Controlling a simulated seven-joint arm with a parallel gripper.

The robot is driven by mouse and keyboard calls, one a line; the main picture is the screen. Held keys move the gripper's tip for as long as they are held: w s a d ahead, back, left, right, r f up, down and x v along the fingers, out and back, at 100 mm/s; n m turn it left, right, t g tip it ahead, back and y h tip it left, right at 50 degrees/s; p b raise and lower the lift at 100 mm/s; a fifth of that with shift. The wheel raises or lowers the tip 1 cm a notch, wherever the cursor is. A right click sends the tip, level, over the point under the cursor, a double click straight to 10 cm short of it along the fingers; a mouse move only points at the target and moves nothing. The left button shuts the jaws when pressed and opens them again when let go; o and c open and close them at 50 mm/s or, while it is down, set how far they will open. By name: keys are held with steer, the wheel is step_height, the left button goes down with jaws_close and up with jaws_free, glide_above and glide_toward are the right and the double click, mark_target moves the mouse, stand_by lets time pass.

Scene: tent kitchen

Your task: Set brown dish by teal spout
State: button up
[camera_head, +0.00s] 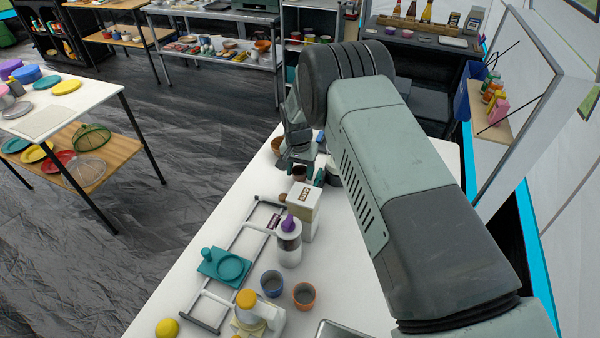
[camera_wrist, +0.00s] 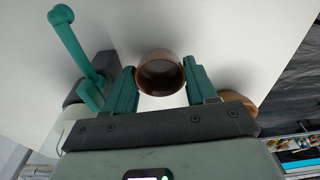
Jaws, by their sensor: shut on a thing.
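My gripper (camera_wrist: 160,68) has its teal fingers on either side of a small round brown dish (camera_wrist: 160,84) and is shut on it. In the head view my gripper (camera_head: 304,165) is over the white table, with the dish (camera_head: 299,173) small and partly hidden at its fingers. The teal spout (camera_wrist: 72,42) is to the left of the dish in the wrist view, a slanted tube with a rounded end, near a dark grey part. It is apart from the dish. I cannot make the spout out surely in the head view. Whether the dish touches the table is unclear.
A brown bowl (camera_head: 277,146) is beyond. The table's left strip is clear.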

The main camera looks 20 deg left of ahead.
steer(key=shift+f, duration=0.6)
steer(key=shift+f, duration=0.15)
steer(key=o, duration=0.5)
steer(key=r, duration=0.8)
steer(key=s+r, duration=0.1)
steer(key=r, duration=0.3)
steer(key=shift+s+r, duration=0.1)
